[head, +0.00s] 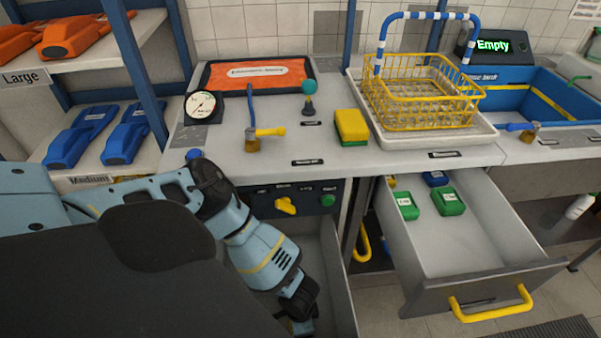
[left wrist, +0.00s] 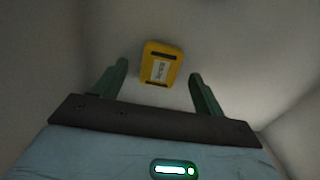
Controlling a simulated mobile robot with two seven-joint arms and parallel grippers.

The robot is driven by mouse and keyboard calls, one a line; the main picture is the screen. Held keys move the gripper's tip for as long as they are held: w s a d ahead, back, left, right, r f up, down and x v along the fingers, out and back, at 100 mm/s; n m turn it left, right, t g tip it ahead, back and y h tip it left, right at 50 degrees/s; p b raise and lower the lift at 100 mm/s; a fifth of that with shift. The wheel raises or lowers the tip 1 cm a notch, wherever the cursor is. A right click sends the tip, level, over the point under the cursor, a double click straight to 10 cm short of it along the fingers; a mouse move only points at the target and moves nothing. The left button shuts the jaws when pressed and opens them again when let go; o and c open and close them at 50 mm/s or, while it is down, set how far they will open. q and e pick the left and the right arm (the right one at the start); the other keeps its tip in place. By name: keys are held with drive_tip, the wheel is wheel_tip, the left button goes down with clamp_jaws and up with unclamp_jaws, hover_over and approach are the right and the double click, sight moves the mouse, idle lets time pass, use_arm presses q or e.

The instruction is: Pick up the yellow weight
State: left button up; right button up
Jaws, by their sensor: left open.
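The yellow weight (left wrist: 161,64) shows in the left wrist view as a small yellow block with dark ends and a white label. It lies on the pale floor of the open left drawer (head: 341,290). My left gripper (left wrist: 159,72) is open, its green fingers pointing toward the weight, one to each side of it in the picture. I cannot tell how much gap remains in depth. In the head view my left arm reaches down into that drawer, and the weight is hidden there. My right gripper is in neither view.
The open right drawer (head: 480,255) holds green weights (head: 448,201), a blue one (head: 436,178) and a small yellow item (head: 391,181). On the counter are a yellow block (head: 351,126), a wire basket (head: 425,105) and a gauge (head: 202,105). Pale drawer walls surround my left gripper.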

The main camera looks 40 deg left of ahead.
use_arm(q)
drive_tip(key=shift+f, duration=0.9)
drive_tip(key=c, duration=1.4)
